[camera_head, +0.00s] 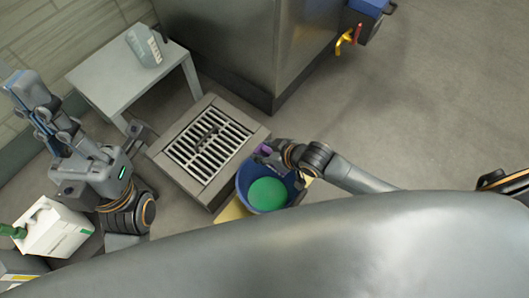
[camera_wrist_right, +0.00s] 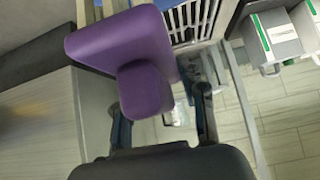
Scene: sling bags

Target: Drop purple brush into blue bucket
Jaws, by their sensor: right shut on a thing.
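The blue bucket (camera_head: 243,187) stands below the floor grate in the head view, with a round green surface inside it. My right gripper (camera_head: 268,156) is at the bucket's upper rim. It is shut on the purple brush (camera_head: 263,149), of which only a small part shows there. In the right wrist view the brush (camera_wrist_right: 120,45) is a large purple block with a smaller purple part between the fingers of my right gripper (camera_wrist_right: 160,118). My left gripper (camera_head: 142,136) is at the left, apart from the bucket; its fingers are too small to read.
A metal floor grate (camera_head: 208,146) lies just above and left of the bucket. A small grey table (camera_head: 100,75) holds a clear jug (camera_head: 143,48). A large steel cabinet (camera_head: 265,45) stands behind. Floor at the right is clear.

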